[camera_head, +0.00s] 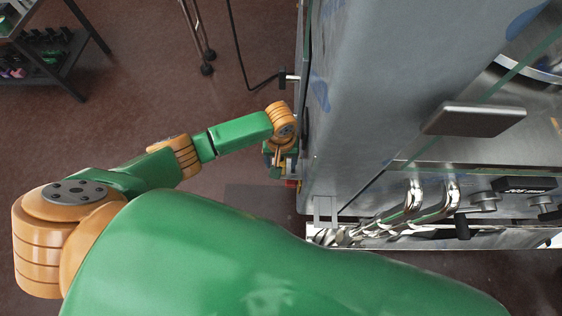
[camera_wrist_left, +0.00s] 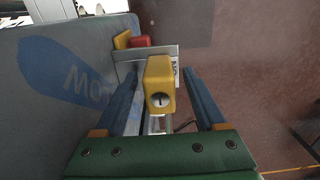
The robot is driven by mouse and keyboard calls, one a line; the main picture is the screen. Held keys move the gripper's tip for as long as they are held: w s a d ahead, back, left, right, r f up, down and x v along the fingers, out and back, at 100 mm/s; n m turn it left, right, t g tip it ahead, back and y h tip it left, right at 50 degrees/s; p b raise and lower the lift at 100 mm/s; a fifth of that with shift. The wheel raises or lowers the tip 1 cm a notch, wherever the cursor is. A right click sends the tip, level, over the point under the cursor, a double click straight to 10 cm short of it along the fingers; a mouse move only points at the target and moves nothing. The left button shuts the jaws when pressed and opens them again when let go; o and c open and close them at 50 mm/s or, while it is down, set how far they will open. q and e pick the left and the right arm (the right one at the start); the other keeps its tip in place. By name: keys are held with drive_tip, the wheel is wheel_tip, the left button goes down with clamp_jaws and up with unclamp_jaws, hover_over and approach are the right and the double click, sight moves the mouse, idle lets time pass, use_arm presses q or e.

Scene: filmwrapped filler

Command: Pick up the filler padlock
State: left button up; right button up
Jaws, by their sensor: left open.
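The filler padlock (camera_wrist_left: 160,87) shows in the left wrist view as a yellow block with a round silver keyhole facing the camera. It stands between the two long fingers of my left gripper (camera_wrist_left: 162,72), which are open on either side of it. A gap shows on both sides; I cannot tell whether either finger touches it. In the head view my left gripper (camera_head: 282,163) is beside the machine's left side and mostly hidden by the wrist. The padlock cannot be clearly made out there. My right gripper is in neither view.
A large grey machine (camera_head: 365,90) stands just right of my left gripper. A metal plate (camera_wrist_left: 128,53) and red and yellow parts (camera_wrist_left: 139,42) lie behind the padlock. A dark shelf (camera_head: 45,50) stands far left. The brown floor (camera_head: 140,60) between is mostly clear.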

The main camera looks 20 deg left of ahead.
use_arm(q)
drive_tip(key=shift+r, duration=0.1)
clamp_jaws()
